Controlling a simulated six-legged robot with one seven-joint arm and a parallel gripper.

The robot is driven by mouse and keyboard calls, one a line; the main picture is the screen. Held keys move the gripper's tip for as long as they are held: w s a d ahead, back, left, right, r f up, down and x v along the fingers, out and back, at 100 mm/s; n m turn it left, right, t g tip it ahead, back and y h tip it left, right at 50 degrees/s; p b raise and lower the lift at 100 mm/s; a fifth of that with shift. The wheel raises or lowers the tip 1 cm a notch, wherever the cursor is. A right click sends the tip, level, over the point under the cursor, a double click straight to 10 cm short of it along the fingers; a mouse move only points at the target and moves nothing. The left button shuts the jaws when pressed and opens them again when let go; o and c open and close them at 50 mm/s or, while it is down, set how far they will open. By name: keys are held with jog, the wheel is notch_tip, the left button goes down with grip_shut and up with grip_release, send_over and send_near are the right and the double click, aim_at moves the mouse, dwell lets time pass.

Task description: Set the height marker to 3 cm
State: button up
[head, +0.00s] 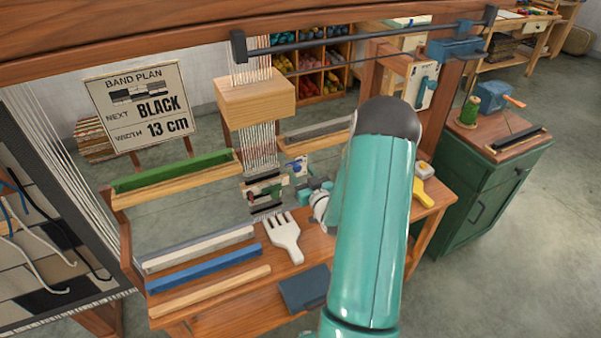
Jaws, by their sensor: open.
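No height marker can be named for certain. A pale plate with a blue piece (427,90) is fixed by the right loom post, and its markings are too small to read. A small blue and white part (297,165) sits beside the hanging warp threads.
A wooden block (255,100) surrounds the warp. A sign (141,106) reads BAND PLAN, NEXT BLACK, WIDTH 13 cm. A white comb (284,237), a blue bar (205,269) and a dark blue block (304,288) lie on the bench. A green cabinet (480,195) stands right.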

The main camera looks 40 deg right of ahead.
jog(key=shift+x, duration=0.75)
grip_shut()
notch_tip(320, 180, down, 3)
grip_release()
